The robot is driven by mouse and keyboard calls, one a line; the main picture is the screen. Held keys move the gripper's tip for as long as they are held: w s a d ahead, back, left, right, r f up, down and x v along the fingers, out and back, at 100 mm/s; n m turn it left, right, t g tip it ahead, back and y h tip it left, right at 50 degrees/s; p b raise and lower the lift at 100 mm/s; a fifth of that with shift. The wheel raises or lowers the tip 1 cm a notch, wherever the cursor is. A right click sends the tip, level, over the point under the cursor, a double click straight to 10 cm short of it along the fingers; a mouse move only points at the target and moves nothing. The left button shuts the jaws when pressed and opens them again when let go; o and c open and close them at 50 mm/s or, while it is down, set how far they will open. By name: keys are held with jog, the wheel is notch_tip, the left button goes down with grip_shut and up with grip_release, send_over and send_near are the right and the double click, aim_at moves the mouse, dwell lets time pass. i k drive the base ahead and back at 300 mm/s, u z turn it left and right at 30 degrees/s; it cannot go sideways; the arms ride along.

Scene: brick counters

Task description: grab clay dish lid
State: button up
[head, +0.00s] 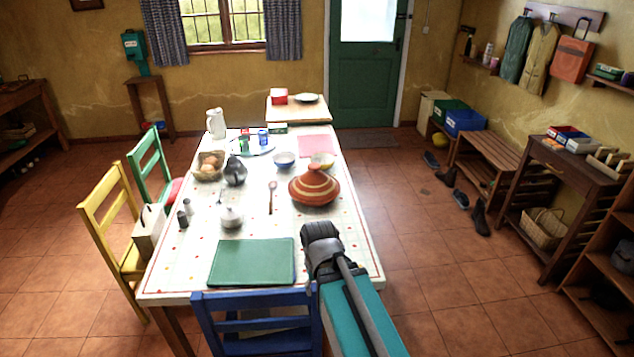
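The clay dish lid (313,183) is an orange-brown cone with pale bands and a small knob on top. It sits on a round clay dish on the right half of the long table; the seam between them is hard to make out. My gripper (319,231) is at the dark end of my arm, over the table on the near side of the clay dish. It appears apart from the lid. Its fingers cannot be made out, so whether it is open or shut does not show.
A blue chair (258,312) stands at the near edge.

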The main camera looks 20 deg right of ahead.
aim_at(314, 185)
jog(key=i, duration=0.95)
jog(key=u, duration=0.05)
